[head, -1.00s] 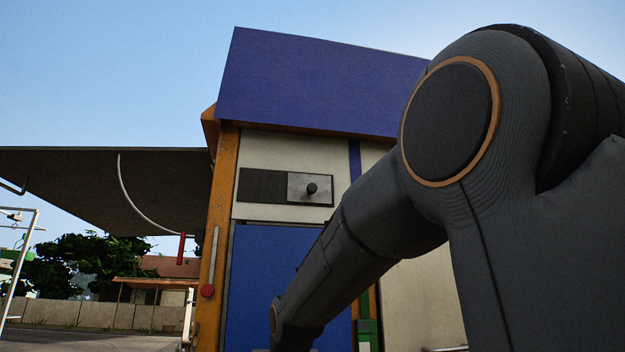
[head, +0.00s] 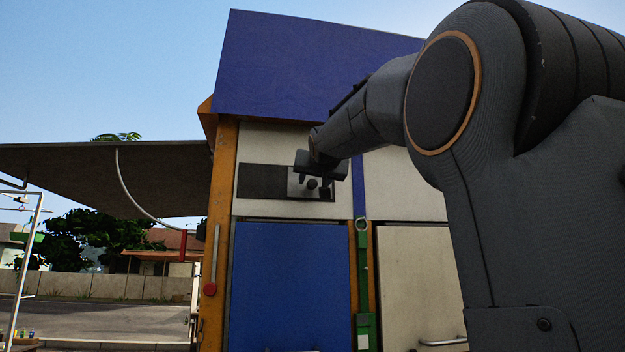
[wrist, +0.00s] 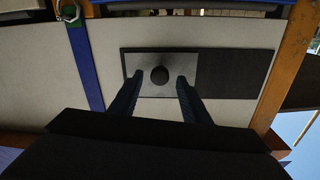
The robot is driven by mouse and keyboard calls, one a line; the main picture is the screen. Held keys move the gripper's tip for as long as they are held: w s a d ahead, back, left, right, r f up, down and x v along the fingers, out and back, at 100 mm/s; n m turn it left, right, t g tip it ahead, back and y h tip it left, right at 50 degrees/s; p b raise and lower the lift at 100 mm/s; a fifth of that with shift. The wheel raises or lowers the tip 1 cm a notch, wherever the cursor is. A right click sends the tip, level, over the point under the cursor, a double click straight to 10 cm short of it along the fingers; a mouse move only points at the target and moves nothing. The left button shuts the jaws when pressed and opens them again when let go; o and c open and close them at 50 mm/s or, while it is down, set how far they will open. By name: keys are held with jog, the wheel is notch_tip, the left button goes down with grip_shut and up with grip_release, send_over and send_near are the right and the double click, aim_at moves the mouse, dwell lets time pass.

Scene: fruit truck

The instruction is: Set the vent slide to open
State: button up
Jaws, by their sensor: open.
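The vent slide is a grey plate (head: 296,188) with a round dark knob (head: 312,184). It sits at the right end of a dark panel (head: 262,181) on the truck's cream wall. In the wrist view, turned the other way up, the plate (wrist: 187,64) is left of the bare dark panel (wrist: 235,74). My gripper (head: 313,190) is in front of the plate and hides part of it. In the wrist view my gripper (wrist: 158,79) is open, with one finger on each side of the knob (wrist: 160,75). I see gaps between knob and fingers; depth is unclear.
A blue door (head: 288,285) is below the slide. An orange post (head: 219,200) stands left of it. A green latch bar (head: 362,265) runs down right of the door. A blue awning (head: 315,65) is above, and a grey flap (head: 80,175) sticks out left.

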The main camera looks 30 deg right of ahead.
aim_at(312, 183)
jog(key=shift+p+x, duration=0.75)
jog(key=shift+x, duration=1.15)
jog(key=shift+c, duration=0.5)
grip_shut()
